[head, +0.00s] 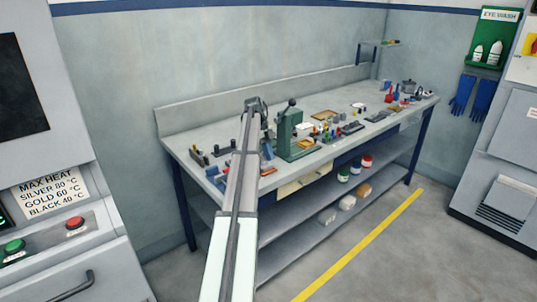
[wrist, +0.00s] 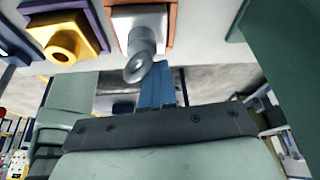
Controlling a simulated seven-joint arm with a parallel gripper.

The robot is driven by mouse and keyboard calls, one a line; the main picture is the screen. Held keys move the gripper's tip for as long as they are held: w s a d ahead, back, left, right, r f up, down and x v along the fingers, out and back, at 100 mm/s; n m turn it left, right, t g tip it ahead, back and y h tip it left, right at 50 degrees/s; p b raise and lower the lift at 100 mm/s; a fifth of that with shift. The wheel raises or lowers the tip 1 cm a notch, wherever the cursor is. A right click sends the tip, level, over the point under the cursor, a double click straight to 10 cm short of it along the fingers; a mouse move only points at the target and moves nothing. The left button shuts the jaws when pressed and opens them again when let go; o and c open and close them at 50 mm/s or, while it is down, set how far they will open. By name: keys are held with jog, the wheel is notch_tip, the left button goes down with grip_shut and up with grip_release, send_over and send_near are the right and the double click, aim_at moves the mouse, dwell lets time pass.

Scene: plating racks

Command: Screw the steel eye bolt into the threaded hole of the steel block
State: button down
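The steel block (wrist: 138,18) sits in a brown-orange surround at the top of the wrist view. The steel eye bolt (wrist: 138,68), a grey ring on a round collar, stands out from its face. How deep its thread sits is hidden. My gripper (wrist: 158,70) shows two blue fingers lying side by side, with no clear gap. Their tips are right beside the ring and overlap it in the picture. The ring lies left of the finger line and does not look clamped; contact cannot be told. In the head view the blue fingers (head: 267,152) are small beside the green press.
A yellow block with a brass ring piece (wrist: 62,46) is left of the steel block. A green press (head: 290,130) stands close on the right. The workbench (head: 205,135) holds small tools and parts, densest to the right. A shelf with jars is below.

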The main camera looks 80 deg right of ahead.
jog(key=c, duration=1.4)
grip_release()
jog(key=shift+c, duration=1.2)
jog(key=shift+r, duration=0.15)
notch_tip(320, 180, up, 5)
jog(key=shift+f, duration=0.2)
